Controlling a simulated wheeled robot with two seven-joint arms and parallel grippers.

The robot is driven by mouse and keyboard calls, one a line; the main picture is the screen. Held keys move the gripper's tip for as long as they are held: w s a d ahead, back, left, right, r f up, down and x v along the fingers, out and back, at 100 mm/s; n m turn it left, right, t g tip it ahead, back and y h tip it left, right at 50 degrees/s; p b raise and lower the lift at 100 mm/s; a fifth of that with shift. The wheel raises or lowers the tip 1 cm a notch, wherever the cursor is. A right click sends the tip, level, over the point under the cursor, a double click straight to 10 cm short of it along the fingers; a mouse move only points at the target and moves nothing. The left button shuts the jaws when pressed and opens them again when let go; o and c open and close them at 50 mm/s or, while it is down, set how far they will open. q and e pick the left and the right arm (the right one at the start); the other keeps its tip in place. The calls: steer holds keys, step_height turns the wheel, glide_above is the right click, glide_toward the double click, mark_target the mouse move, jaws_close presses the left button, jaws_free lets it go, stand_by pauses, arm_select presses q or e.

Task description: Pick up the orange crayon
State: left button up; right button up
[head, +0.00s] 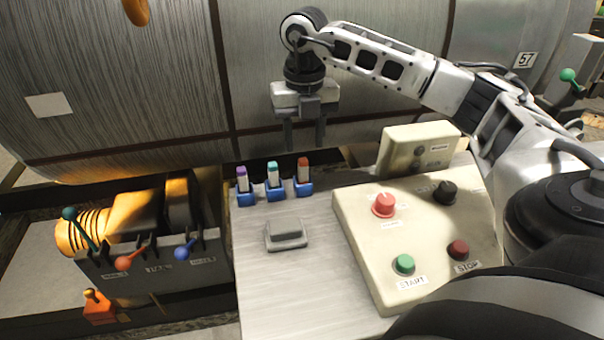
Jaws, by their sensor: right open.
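The orange crayon (303,168) stands upright in the rightmost of three blue holders on the grey tabletop. A purple crayon (242,178) and a teal crayon (273,173) stand in the other two holders to its left. My right gripper (305,135) is above and behind the crayons, pointing down with its fingers apart. It is empty, and its fingertips appear close to the top of the orange crayon, with no contact that I can make out. My left gripper is not in view.
A cream control box (413,238) with red, black and green controls stands right of the crayons, with a smaller cream panel (415,150) behind it. A grey block (286,235) lies in front of the holders. Large metal cylinder (130,90) fills the back.

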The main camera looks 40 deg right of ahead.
mark_target(303, 159)
steer(key=shift+w+f+p, duration=0.2)
steer(key=shift+f+p, duration=0.3)
steer(key=shift+f, duration=2.95)
jaws_close()
